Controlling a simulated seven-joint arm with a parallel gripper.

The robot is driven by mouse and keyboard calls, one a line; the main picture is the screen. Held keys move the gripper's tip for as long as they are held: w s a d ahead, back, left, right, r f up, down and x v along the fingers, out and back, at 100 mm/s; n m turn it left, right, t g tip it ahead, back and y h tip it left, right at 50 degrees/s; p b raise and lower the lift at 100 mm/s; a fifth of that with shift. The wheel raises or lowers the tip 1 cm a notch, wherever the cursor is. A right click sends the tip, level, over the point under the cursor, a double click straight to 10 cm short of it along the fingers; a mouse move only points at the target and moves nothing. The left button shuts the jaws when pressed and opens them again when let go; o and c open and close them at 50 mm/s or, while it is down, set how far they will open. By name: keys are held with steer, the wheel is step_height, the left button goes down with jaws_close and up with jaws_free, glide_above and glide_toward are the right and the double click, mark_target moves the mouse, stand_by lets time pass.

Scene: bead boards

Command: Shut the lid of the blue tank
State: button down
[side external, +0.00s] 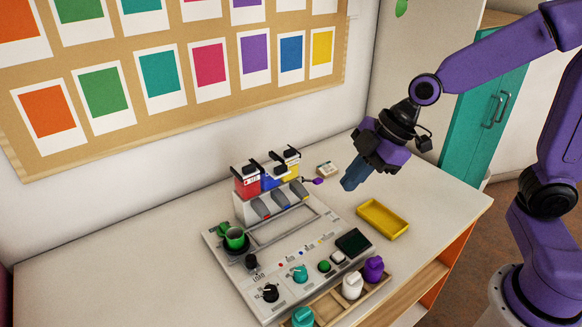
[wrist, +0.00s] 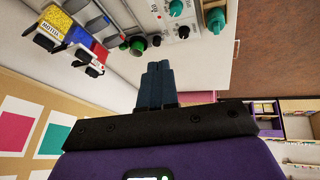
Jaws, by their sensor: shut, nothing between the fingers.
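The blue tank (side external: 270,180) stands between the red tank (side external: 247,185) and the yellow tank (side external: 292,165) on the grey machine's back block. The blue tank also shows in the wrist view (wrist: 79,35), at upper left. Dark lid parts sit at the tank tops; how far the blue tank's lid is open is too small to tell. My gripper (side external: 349,184) is shut and empty, pointing down, to the right of the tanks and apart from them. In the wrist view, its closed fingers (wrist: 155,68) are at the centre, clear of the tanks.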

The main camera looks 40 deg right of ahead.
steer(key=w+d+t, duration=0.2)
steer(key=w, duration=0.6)
steer(key=n, duration=0.1)
glide_toward(269, 166)
step_height(269, 166, down, 5)
steer(key=s+a, duration=0.2)
steer(key=s, duration=0.1)
steer(key=shift+w, duration=2.8)
